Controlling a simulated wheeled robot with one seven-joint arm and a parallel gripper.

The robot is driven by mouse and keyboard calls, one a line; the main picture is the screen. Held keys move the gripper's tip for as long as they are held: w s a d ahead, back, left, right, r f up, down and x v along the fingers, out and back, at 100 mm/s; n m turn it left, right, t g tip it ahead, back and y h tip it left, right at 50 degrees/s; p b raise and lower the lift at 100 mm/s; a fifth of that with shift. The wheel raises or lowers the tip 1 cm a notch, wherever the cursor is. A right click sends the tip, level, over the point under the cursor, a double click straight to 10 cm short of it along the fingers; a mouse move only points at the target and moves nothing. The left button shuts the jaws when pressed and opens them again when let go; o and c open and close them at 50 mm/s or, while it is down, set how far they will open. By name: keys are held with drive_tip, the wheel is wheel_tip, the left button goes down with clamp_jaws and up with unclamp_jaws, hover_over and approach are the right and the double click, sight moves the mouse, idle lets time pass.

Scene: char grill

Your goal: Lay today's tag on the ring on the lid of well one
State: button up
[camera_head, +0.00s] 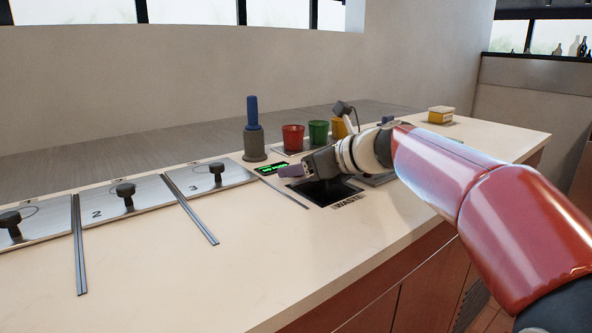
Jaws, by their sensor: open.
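The lid of well one (42,228) is at the left edge, partly cut off, with a black knob (10,222) and a faint ring outline behind it. Lids two (95,212) and three (195,184) lie to its right, numbered, each with a black knob. My gripper (286,172) is open, over the far left part of the waste opening (335,192), far to the right of well one. Its purplish fingertip area is small, and I cannot make out anything held. I cannot identify a tag; a small black display (270,168) shows green text too small to read.
A blue-handled tool (252,120) stands in a grey holder behind the display. Red (293,138), green (318,133) and yellow (339,128) cups stand behind my gripper. A yellow box (440,115) is at the right. Metal strips (79,250) separate the lids. The front counter is clear.

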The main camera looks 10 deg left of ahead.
drive_tip(key=shift+c, duration=0.4)
drive_tip(key=c, duration=1.1)
drive_tip(key=shift+o, duration=0.2)
wheel_tip(320, 180, up, 20)
